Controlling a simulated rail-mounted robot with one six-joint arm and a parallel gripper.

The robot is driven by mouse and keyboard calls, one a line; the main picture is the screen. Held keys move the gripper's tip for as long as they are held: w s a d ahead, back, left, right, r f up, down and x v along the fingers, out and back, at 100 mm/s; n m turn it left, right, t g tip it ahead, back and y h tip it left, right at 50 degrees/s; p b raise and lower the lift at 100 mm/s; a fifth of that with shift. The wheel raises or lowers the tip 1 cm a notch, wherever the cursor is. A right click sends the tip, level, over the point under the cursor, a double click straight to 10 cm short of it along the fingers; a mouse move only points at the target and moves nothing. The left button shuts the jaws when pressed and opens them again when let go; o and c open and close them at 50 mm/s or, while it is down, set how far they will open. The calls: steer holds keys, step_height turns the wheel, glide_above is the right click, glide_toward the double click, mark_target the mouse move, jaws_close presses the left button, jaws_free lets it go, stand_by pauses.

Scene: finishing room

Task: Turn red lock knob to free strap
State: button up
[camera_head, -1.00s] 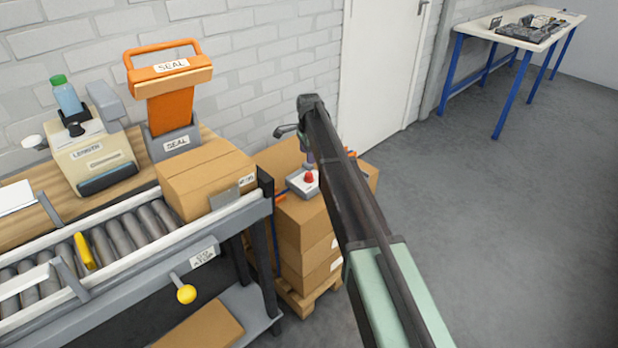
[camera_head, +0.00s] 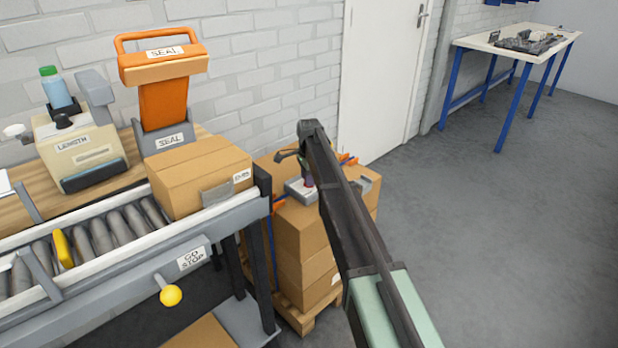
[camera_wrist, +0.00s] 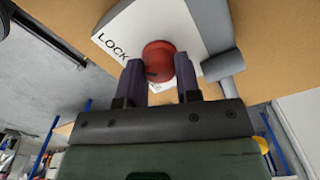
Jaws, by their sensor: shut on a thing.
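The red lock knob (camera_wrist: 158,61) sits on a white plate marked LOCK (camera_wrist: 125,35) in the wrist view. My gripper (camera_wrist: 158,72) has its two dark purple fingers on either side of the knob, shut on it. In the head view my gripper (camera_head: 308,178) is over the grey lock housing (camera_head: 297,190) on top of the stacked boxes, and the knob is hidden there. An orange strap end (camera_head: 349,160) shows at the top of the stack, and a blue strap (camera_head: 271,240) runs down its side.
The stacked cartons (camera_head: 305,235) stand on a wooden pallet (camera_head: 300,315). The roller conveyor (camera_head: 120,240), carrying a carton (camera_head: 200,175), is close on the left. Open floor (camera_head: 480,240) lies to the right.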

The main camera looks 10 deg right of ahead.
steer(key=shift+n, duration=0.4)
steer(key=n, duration=0.3)
steer(key=shift+n, duration=0.4)
steer(key=n, duration=1.3)
steer(key=shift+n, duration=0.3)
steer(key=o, duration=0.9)
